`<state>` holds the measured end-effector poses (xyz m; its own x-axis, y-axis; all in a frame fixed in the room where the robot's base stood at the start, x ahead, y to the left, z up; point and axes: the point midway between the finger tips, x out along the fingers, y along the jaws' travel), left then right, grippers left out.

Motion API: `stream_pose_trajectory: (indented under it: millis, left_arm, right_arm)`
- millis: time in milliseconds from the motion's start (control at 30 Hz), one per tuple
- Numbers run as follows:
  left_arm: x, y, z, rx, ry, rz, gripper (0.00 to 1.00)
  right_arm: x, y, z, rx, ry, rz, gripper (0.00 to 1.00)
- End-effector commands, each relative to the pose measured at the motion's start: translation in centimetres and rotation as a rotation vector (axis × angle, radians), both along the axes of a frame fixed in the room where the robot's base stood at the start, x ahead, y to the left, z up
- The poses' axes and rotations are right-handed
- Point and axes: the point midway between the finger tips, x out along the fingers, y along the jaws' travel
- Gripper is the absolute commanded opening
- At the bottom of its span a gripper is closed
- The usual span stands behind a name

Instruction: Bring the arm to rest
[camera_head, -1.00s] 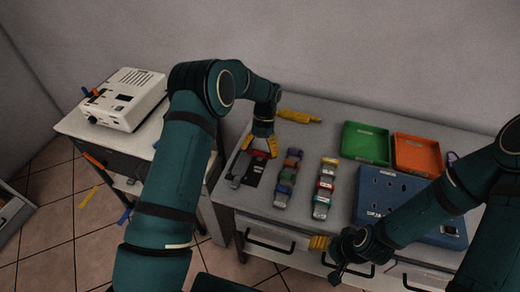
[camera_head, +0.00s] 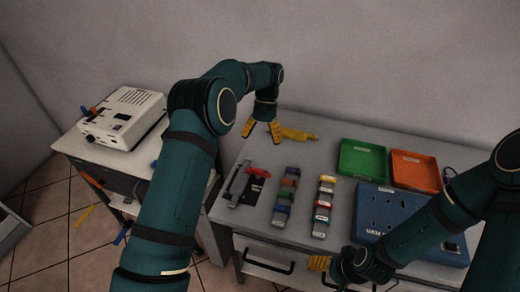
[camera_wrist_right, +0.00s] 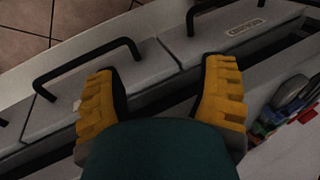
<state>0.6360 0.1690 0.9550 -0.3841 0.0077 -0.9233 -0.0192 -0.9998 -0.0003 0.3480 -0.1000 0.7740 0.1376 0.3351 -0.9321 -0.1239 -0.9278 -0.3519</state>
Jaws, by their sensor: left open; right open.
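My left gripper (camera_head: 262,130) is open and empty. It points down above the back left part of the workbench, its yellow fingers apart. It is in front of a yellow tool (camera_head: 298,134) and beyond a dark item with a red part (camera_head: 257,172). My right gripper (camera_head: 318,263) is by the bench's front edge, mostly hidden by its own wrist in the head view. In the right wrist view its two yellow fingers (camera_wrist_right: 160,75) are wide apart with nothing between them, over the drawer fronts.
Two rows of coloured blocks (camera_head: 286,190) (camera_head: 323,205) lie mid-bench. A green tray (camera_head: 362,160), an orange tray (camera_head: 414,171) and a blue socket panel (camera_head: 385,212) are at right. A white device (camera_head: 125,117) stands on a side table. Drawer handles (camera_head: 265,262) jut from the front.

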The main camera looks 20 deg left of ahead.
Motion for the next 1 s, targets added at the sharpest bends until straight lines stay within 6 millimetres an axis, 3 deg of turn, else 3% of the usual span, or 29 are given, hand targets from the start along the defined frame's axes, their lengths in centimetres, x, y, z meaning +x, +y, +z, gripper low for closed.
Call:
stream_pose_trajectory:
  millis: [667,767,1000]
  left_arm:
    - [0.3,0.0,1.1,0.0,0.001,0.0,0.78]
    - [0.3,0.0,2.6,0.0,0.001,0.0,0.78]
    - [0.3,0.0,8.4,-0.001,0.0,0.0,0.78]
  right_arm:
    - [0.0,0.0,0.4,0.0,-0.001,0.0,0.71]
    - [0.2,-0.1,1.9,0.0,-0.005,-0.004,0.71]
    - [1.2,-0.4,8.1,0.0,-0.029,-0.021,0.71]
